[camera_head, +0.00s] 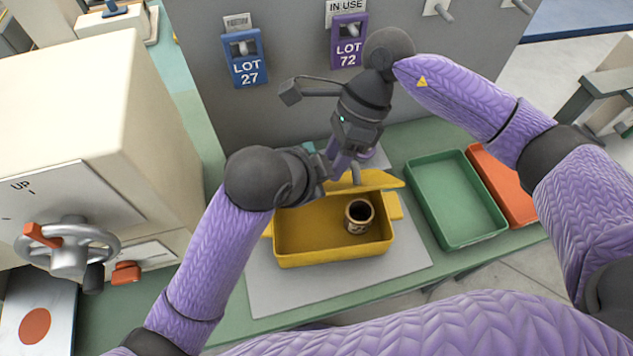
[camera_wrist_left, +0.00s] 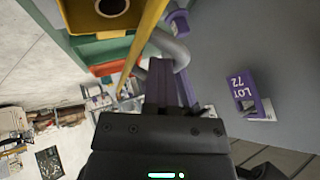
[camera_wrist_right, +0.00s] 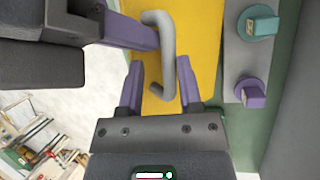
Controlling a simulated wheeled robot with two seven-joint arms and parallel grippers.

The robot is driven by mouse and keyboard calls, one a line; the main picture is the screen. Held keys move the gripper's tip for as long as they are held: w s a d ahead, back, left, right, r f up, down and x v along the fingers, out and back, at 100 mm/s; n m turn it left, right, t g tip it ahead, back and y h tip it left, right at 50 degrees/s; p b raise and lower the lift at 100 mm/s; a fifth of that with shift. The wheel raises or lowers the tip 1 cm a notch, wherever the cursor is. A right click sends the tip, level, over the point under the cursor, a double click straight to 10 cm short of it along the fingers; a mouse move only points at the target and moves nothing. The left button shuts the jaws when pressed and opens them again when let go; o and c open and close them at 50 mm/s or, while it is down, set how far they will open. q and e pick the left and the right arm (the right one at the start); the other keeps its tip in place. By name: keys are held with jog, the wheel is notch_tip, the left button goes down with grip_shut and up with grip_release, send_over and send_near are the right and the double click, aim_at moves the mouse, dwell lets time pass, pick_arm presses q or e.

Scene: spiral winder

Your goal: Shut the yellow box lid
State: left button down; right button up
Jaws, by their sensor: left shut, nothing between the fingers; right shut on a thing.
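The yellow box (camera_head: 335,262) stands on a grey mat with its top open, and a dark-topped spool (camera_head: 359,216) is inside. Its yellow lid (camera_head: 372,181) is raised at the back edge; it also shows nearly edge-on in the left wrist view (camera_wrist_left: 143,45). A grey bent handle (camera_wrist_right: 168,50) stands out from the lid. My right gripper (camera_wrist_right: 160,72) is shut on this handle, its fingers either side of it. My left gripper (camera_wrist_left: 165,68) is shut and empty, close beside the handle and the right fingers. In the head view both gripper tips partly hide the lid.
A green tray (camera_head: 455,238) and an orange tray (camera_head: 505,190) lie to the right. A grey panel behind carries LOT 27 (camera_head: 245,70) and LOT 72 (camera_head: 348,48) tags. A cream machine with a handwheel (camera_head: 68,247) stands left. Teal (camera_wrist_right: 260,23) and purple (camera_wrist_right: 250,92) knobs are behind the lid.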

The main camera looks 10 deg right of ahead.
pick_arm(q)
jog(key=shift+r, duration=0.1)
pick_arm(e)
jog(key=shift+o, duration=1.1)
jog(key=shift+s, duration=0.1)
